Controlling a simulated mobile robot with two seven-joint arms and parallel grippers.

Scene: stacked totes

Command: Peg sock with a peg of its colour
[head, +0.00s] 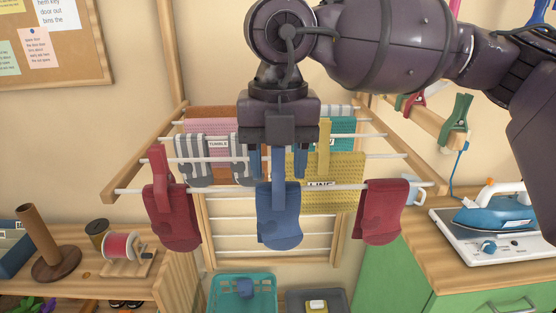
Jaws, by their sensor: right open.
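A blue sock (278,225) hangs on the front rod of the drying rack, with a blue peg (279,190) upright at its top. My right gripper (278,168) is open, its fingers on either side of the peg's upper part; I cannot tell if they touch it. A red sock (172,222) hangs at the left with a red peg (158,165) on it. Another red sock (383,213) hangs at the right with no peg on it. A red peg (412,103) and a green peg (457,112) sit on a wooden rail at the right. My left gripper is not in view.
Striped cloths and a yellow cloth (345,185) with a yellow peg (324,145) hang behind on the rack (150,170). Below stand a teal basket (243,281) and a grey bin (292,300). An iron (495,210) rests on the right counter. A spool (118,247) stands on the left shelf.

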